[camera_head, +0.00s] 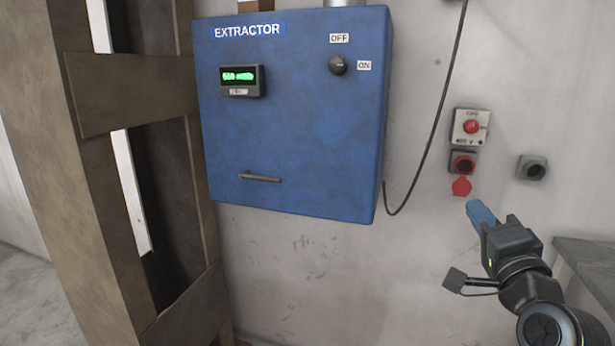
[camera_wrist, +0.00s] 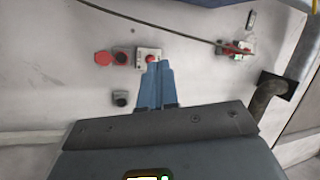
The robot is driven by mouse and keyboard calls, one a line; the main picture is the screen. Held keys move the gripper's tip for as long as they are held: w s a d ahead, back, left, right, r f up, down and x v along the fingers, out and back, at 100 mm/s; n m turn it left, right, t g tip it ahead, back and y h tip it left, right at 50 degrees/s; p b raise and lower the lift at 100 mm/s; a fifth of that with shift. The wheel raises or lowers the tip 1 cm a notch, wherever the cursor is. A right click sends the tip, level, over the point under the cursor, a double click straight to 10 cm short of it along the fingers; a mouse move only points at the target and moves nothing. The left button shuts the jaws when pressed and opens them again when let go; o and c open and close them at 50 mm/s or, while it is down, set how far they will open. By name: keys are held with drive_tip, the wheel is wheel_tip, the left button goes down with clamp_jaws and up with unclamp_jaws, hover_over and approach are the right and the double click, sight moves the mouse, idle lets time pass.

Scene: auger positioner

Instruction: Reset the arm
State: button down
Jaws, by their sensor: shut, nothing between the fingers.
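My gripper (camera_head: 472,205) is at the lower right of the head view, with its blue fingers raised in front of the pale wall. The fingers are shut together and hold nothing. In the wrist view the gripper (camera_wrist: 158,66) points at the wall, its tips overlapping the lower part of a grey switch box with a red knob (camera_wrist: 150,58). I cannot tell whether the tips touch it. In the head view that switch box (camera_head: 471,127) is above a socket (camera_head: 463,162) with a red flap (camera_head: 461,186) hanging open.
A blue EXTRACTOR cabinet (camera_head: 290,120) with a lit green display, a knob and a handle hangs on the wall. A small dark box (camera_head: 532,168) is right of the socket. A grey bench (camera_head: 590,262) stands at right, wooden posts (camera_head: 95,160) at left.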

drive_tip(key=s+f+n+g, duration=0.2)
drive_tip(key=s+f+n, duration=0.2)
drive_tip(key=s+f, duration=0.65)
drive_tip(key=s+f+n+g, duration=0.1)
drive_tip(key=s+f+n, duration=0.3)
drive_tip(key=s+f, duration=0.65)
drive_tip(key=s+a+r+n+g, duration=0.1)
drive_tip(key=s+a+r+n, duration=0.1)
drive_tip(key=s, duration=1.2)
drive_tip(key=s+a+r+n+g, duration=0.1)
drive_tip(key=s+a+n, duration=0.3)
drive_tip(key=s, duration=1)
drive_tip(key=shift+a+r+g, duration=0.4)
drive_tip(key=shift+a+r, duration=0.05)
drive_tip(key=shift+r, duration=0.1)
